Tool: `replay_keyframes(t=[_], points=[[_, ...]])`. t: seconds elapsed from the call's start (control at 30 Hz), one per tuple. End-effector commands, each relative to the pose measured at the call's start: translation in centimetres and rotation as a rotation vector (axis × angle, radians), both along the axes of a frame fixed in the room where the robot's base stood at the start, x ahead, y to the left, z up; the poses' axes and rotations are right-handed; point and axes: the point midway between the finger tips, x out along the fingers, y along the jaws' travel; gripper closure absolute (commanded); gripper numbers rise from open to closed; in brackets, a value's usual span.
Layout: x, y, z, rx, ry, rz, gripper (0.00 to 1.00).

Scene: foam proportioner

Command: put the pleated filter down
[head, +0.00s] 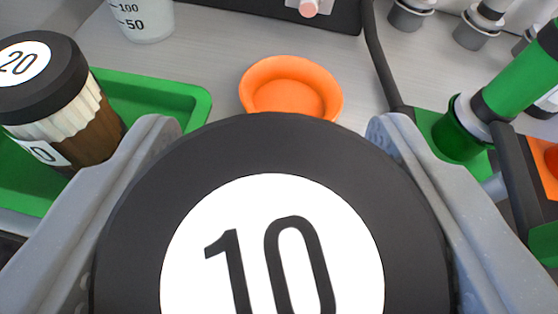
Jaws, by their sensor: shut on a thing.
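The thing in my gripper (278,135) has a round black top with a white disc marked "10" (330,220); its sides are hidden below the top. The grey fingers are shut on it from left and right. A pleated filter with a black cap marked "20" (85,105) stands tilted in the picture in a green tray (160,100) at the left. It has cream pleats and a brown lower part. An orange round dish (290,90) lies on the grey surface just beyond the held thing, and looks empty.
A measuring beaker (143,22) stands at the back left. A black box edge (320,12) is at the back. At the right are a black hose (382,60), a green cylinder (515,75) and grey fittings (410,14). Grey surface shows around the orange dish.

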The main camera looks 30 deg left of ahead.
Motion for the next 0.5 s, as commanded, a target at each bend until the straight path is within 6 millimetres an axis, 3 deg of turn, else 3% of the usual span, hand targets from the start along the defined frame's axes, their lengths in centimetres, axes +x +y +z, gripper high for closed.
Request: replay_keyframes(t=[0.2,0.5], points=[[-0.93,-0.60,-0.05,-0.001,0.003,0.000,0.74],[-0.54,-0.45,0.47,-0.013,0.108,-0.003,0.74]])
